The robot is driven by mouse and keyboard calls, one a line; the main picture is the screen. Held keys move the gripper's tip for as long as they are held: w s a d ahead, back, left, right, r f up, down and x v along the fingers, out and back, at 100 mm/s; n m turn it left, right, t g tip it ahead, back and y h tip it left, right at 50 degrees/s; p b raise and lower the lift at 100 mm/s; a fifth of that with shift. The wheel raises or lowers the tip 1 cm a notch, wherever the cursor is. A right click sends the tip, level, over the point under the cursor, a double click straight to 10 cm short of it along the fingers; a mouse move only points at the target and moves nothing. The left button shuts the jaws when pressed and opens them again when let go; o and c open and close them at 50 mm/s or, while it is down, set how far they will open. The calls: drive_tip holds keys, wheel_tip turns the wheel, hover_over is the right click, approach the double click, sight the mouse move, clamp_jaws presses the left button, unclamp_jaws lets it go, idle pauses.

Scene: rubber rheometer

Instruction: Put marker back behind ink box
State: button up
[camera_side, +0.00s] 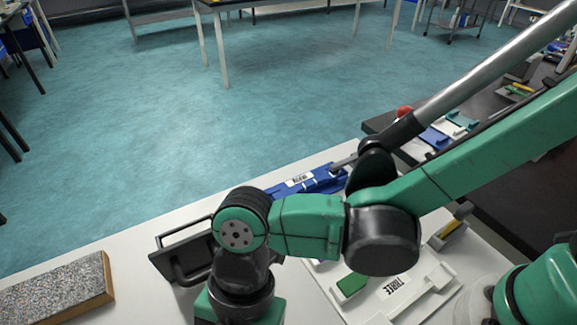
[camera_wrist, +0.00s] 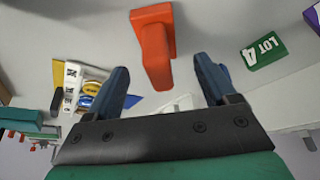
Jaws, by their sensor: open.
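My gripper (camera_wrist: 160,68) shows in the wrist view with its two blue fingers apart; it is open. An orange-red piece (camera_wrist: 153,40) lies beyond and between the fingertips, with no visible contact. A white label with dark letters (camera_wrist: 71,82), on or beside a yellow piece (camera_wrist: 57,72), lies left of the fingers; I cannot tell whether this is the ink box. Round blue and yellow items (camera_wrist: 90,90) sit beside it, partly behind the left finger. I cannot pick out the marker with certainty. In the side view my gripper is out of frame below my wrist.
A green block marked LOT 4 (camera_wrist: 264,51) lies right of the fingers, with a purple piece (camera_wrist: 313,15) at the corner. In the side view, a blue labelled holder (camera_side: 285,187), a black-handled frame (camera_side: 180,258), a speckled block (camera_side: 55,290) and a white tray (camera_side: 435,283) occupy the white table.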

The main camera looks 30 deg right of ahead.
drive_tip(key=v, duration=0.9)
drive_tip(key=w+d+m+t+h, duration=0.1)
drive_tip(key=w+d+m+t, duration=0.1)
drive_tip(key=d+m, duration=0.7)
drive_tip(key=w+d+m+t+h, duration=0.1)
drive_tip(key=w+d+m+t, duration=0.2)
drive_tip(key=d+m, duration=0.6)
drive_tip(key=w+d+m+t+h, duration=0.1)
drive_tip(key=w+d+m+t, duration=0.2)
drive_tip(key=d+m, duration=0.6)
drive_tip(key=shift+d+r+t, duration=0.45)
drive_tip(key=shift+d+t, duration=0.25)
drive_tip(key=shift+t, duration=0.5)
